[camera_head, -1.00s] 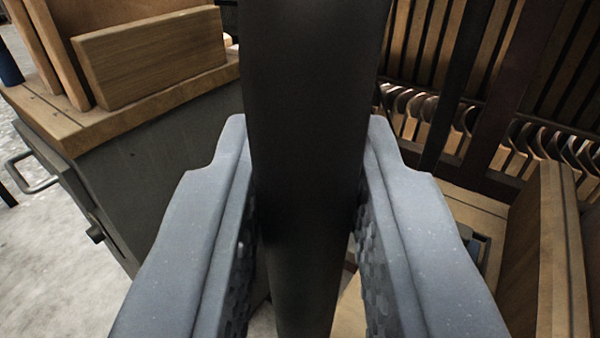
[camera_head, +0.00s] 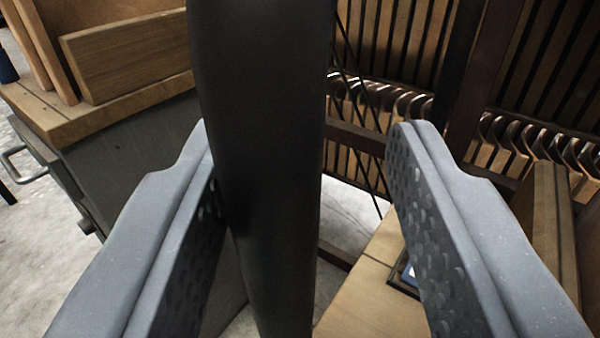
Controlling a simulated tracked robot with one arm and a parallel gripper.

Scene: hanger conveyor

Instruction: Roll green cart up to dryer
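My gripper (camera_head: 302,145) is open around a thick dark upright post (camera_head: 262,160). The post stands between the two grey fingers, close to or against the left finger, with a clear gap to the right finger. Whether the post belongs to the green cart cannot be told. I cannot identify a green cart or a dryer for certain in this view.
A grey cabinet (camera_head: 135,160) with a wooden top and upright boards stands at the left. A dark rack with wooden hangers (camera_head: 400,105) fills the back right. A pale wooden surface (camera_head: 365,290) lies below the right finger. Pale floor shows between.

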